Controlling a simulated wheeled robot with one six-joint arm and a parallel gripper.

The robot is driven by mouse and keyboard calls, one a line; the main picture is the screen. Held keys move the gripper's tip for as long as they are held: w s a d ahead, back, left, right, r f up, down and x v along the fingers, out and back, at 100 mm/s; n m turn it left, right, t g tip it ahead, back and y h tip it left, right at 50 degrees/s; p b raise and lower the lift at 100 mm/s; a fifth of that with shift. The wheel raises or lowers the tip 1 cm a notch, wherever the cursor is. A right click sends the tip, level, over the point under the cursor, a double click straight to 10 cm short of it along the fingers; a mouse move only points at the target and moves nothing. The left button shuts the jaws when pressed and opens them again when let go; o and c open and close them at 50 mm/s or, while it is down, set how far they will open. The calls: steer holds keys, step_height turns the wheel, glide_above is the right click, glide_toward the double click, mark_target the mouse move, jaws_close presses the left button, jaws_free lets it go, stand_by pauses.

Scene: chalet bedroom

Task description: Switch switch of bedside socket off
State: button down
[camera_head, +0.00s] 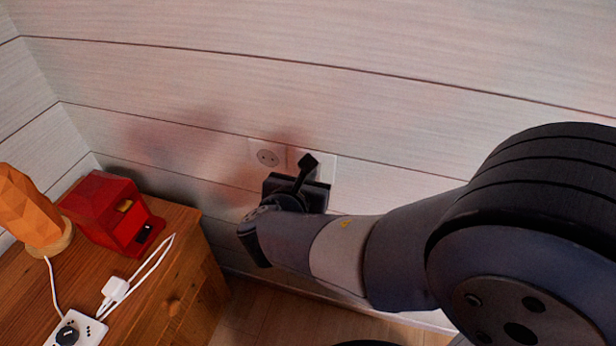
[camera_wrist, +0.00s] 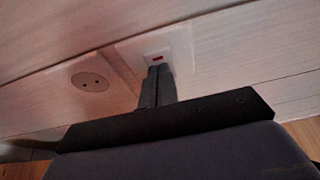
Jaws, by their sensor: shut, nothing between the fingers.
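The bedside socket is a pale wall plate with a round outlet (camera_head: 267,157), which also shows in the wrist view (camera_wrist: 90,82). To its right is a white switch (camera_wrist: 157,54) with a small red mark; in the head view its plate (camera_head: 328,167) is partly hidden behind my gripper (camera_head: 308,161). In the wrist view my gripper (camera_wrist: 158,70) is shut and empty, its fingertips just below the red mark and overlapping the switch's lower part. I cannot tell whether they touch it.
A wooden nightstand (camera_head: 185,230) stands at the left. It bears a red box-shaped object (camera_head: 105,212), an orange lamp (camera_head: 30,210) and a white power strip (camera_head: 88,330) with cords. The plank wall around the socket is clear.

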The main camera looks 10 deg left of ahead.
steer(key=shift+r, duration=0.1)
steer(key=d+p+v, duration=0.1)
steer(key=p+v, duration=0.2)
steer(key=v, duration=0.7)
steer(key=shift+s+a, duration=0.35)
steer(key=shift+a, duration=0.15)
steer(key=shift+r, duration=0.1)
steer(key=s, duration=0.1)
steer(key=s+b, duration=0.2)
steer(key=shift+s+f+g, duration=0.25)
steer(key=shift+f+g, duration=0.05)
steer(key=shift+f, duration=0.05)
steer(key=shift+w, duration=0.1)
